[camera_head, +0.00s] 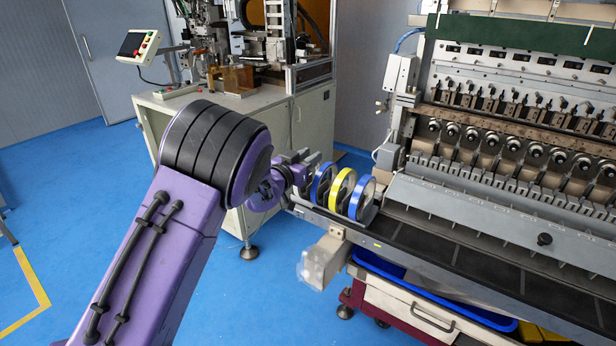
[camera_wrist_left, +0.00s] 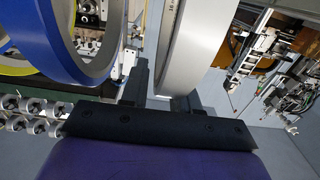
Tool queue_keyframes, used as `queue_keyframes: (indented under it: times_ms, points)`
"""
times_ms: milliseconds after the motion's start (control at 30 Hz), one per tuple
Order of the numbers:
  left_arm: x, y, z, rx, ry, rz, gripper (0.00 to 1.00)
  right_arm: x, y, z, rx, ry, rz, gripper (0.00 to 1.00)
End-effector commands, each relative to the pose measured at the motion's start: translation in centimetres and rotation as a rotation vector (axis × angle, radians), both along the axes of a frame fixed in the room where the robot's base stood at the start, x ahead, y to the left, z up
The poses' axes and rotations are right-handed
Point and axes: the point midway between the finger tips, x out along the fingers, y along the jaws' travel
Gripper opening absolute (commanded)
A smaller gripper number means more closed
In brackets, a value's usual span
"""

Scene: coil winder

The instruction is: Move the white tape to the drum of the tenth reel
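The white tape (camera_wrist_left: 185,45) is a pale upright ring in the left wrist view, close to my left gripper (camera_wrist_left: 160,88). The gripper's two dark fingers stand apart, with the tape's lower edge at the right finger and a narrow gap to the left finger. In the head view my left gripper (camera_head: 302,168) is at the left end of the rail, beside the blue tape; I cannot make out the white tape there. A row of round drums (camera_head: 472,134) runs along the machine; I cannot tell which is the tenth. My right gripper is not in view.
A blue tape (camera_head: 319,186), a yellow tape (camera_head: 341,190) and another blue tape (camera_head: 362,200) stand in a row on the rail (camera_head: 440,258) right of my left gripper. A white cabinet (camera_head: 313,125) stands behind. Blue floor lies open at the left.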

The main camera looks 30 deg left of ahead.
Motion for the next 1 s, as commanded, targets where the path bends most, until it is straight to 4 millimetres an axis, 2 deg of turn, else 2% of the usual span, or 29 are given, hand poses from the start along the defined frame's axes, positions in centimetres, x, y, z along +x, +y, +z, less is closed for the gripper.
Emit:
queue_keyframes:
  times_ms: [33, 67, 100, 567, 1000]
  points:
    - [0.0, 0.0, 0.0, 0.0, 0.0, 0.0, 0.13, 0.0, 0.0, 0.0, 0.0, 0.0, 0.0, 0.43]
    - [0.0, 0.0, 0.0, 0.0, 0.0, 0.0, 0.03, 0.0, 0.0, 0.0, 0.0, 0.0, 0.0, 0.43]
    - [0.0, 0.0, 0.0, 0.0, 0.0, 0.0, 0.0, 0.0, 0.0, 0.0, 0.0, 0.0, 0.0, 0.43]
    - [0.0, 0.0, 0.2, 0.0, -0.001, 0.0, 0.0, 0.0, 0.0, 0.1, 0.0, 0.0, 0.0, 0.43]
    - [0.0, 0.0, 3.3, 0.0, -0.002, 0.0, 0.0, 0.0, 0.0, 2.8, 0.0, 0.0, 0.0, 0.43]
